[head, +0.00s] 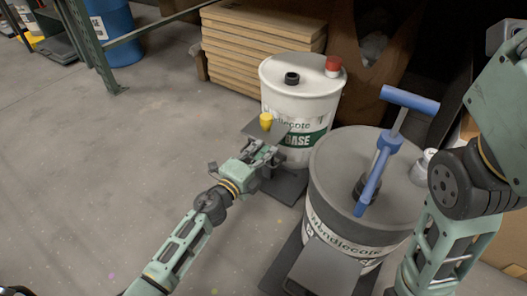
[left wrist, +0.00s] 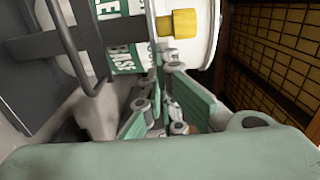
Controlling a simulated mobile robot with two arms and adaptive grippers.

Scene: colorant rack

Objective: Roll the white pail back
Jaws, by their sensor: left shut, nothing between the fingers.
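The white pail (head: 300,92) stands upright at the centre back, with a dark cap and a red cap on its lid. It sits on a dark low base (head: 285,187). A yellow tap (head: 266,121) and a grey plate are on its front. My left gripper (head: 264,153) is shut and empty, low at the pail's front just under the plate. In the left wrist view the white pail (left wrist: 205,45) fills the top, with the yellow tap (left wrist: 180,23) near the fingers (left wrist: 160,80). I cannot tell whether the fingers touch anything. My right gripper is out of view.
A grey pail (head: 330,165) with a blue pump handle (head: 408,98) stands close at the right. Stacked wooden boards (head: 240,55) are behind the white pail. A blue drum (head: 110,25) and rack post are at far left. Floor on the left is clear.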

